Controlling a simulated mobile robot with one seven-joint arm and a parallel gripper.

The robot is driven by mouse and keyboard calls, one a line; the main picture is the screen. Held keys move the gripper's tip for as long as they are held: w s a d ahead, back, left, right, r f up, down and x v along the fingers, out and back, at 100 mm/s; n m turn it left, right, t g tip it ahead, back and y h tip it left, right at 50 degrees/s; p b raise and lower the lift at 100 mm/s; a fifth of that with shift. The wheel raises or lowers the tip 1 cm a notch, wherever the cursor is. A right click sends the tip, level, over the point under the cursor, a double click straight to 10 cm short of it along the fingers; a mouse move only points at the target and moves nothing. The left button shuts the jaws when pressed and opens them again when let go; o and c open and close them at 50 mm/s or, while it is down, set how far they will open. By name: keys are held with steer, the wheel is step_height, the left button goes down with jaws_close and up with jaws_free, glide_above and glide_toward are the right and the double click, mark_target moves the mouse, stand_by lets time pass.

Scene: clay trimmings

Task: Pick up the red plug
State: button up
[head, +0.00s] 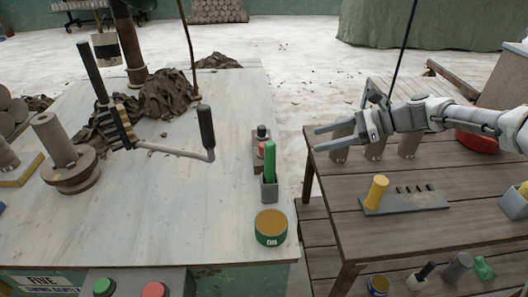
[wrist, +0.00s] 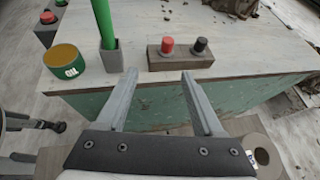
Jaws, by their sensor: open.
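The red plug (wrist: 167,46) stands upright in a brown block (wrist: 180,62) near the table's edge, with a black plug (wrist: 200,46) beside it. In the head view the red plug (head: 262,149) shows partly, behind the top of a green stick. My gripper (wrist: 159,75) is open and empty. In the wrist view its fingertips are on the near side of the block, apart from it.
A green stick (head: 269,160) stands in a grey holder (head: 268,190), close to the red plug. A green and yellow tin (head: 271,229) is nearby. A wooden table (head: 450,170) carries a yellow peg (head: 376,192) in a plate. A crank handle (head: 206,133) rises left of the block.

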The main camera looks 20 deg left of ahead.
steer(key=shift+m+y, duration=0.4)
steer(key=shift+y, duration=0.1)
steer(key=b+x, duration=0.1)
steer(key=x, duration=0.3)
steer(key=b+x, duration=0.1)
steer(key=x, duration=0.3)
steer(key=w+b+x, duration=0.1)
steer(key=b+x, duration=0.1)
steer(key=x, duration=0.1)
steer(key=shift+s+a+f, duration=0.1)
steer(key=shift+a+f, duration=0.05)
steer(key=shift+a, duration=0.35)
steer(key=b+x, duration=0.2)
steer(key=x, duration=0.3)
steer(key=shift+a, duration=0.1)
jaws_close()
